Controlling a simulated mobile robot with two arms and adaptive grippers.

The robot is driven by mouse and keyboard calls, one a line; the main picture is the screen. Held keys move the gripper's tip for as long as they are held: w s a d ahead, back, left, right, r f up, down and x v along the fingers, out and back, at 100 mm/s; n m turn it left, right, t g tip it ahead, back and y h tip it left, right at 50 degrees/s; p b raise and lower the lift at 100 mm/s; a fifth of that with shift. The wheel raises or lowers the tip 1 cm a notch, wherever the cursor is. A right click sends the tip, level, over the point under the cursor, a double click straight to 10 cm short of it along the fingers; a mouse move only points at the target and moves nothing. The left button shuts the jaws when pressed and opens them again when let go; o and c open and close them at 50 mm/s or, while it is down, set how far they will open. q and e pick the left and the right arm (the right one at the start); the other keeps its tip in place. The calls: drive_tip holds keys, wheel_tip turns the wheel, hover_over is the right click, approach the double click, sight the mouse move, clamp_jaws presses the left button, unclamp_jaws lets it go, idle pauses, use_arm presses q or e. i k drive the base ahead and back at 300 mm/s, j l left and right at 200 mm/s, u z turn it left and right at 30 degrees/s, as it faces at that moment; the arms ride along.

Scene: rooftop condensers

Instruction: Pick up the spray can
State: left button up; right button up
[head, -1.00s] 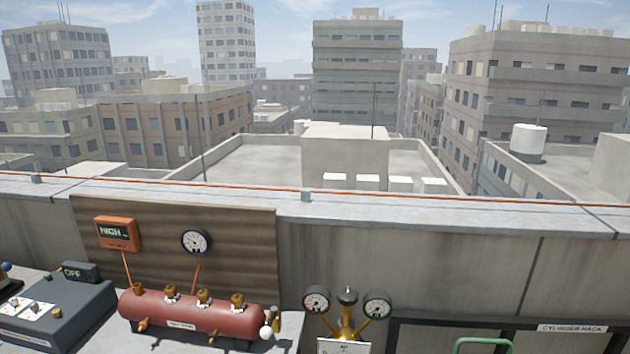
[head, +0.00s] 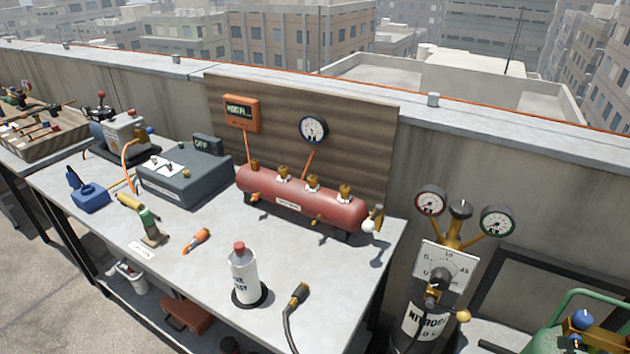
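A white can with a red cap and dark lettering, which looks like the spray can (head: 243,274), stands upright on a round black pad near the front edge of the grey workbench (head: 190,285). Part of its lettering is too small to read. It stands apart from the tools around it. Neither of my grippers shows in the head view.
An orange-handled tool (head: 197,241) and a black hose with a brass end (head: 296,305) lie on either side of the can. A red manifold (head: 300,200) stands behind it. A nitrogen cylinder (head: 425,315) with gauges stands right of the bench.

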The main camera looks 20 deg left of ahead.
sight(243, 270)
drive_tip(key=u, duration=1.1)
